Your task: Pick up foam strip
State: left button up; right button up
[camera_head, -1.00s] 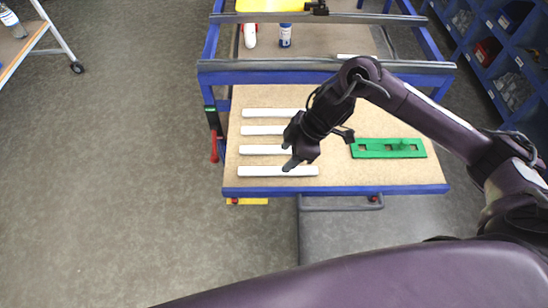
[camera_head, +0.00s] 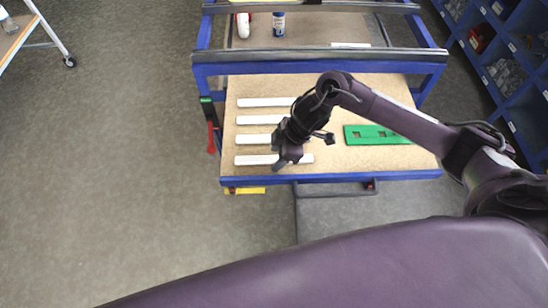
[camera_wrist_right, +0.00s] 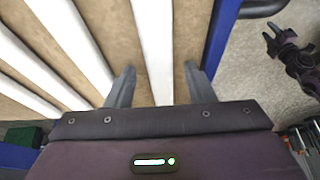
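Several white foam strips lie in parallel rows on the left half of the wooden tabletop (camera_head: 350,165). The nearest foam strip (camera_head: 255,160) lies by the front edge. My right gripper (camera_head: 281,161) is over its middle and hides part of it. In the right wrist view my right gripper (camera_wrist_right: 158,85) is open, and this strip (camera_wrist_right: 153,40) runs between its two fingers, with gaps on both sides. Whether the fingertips reach the tabletop is unclear. A dark gripper, my left (camera_wrist_right: 283,42), shows over the floor in the right wrist view, its fingers spread apart.
A green slotted plate (camera_head: 375,135) lies right of the strips, partly behind my right arm. A blue frame with a grey rail (camera_head: 320,58) spans the table's back. A red-handled tool (camera_head: 211,137) hangs at the left edge. Blue shelving with bins (camera_head: 505,75) stands at right.

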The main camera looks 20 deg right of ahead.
jog(key=c, duration=1)
jog(key=shift+o, duration=0.2)
jog(key=shift+r, duration=0.1)
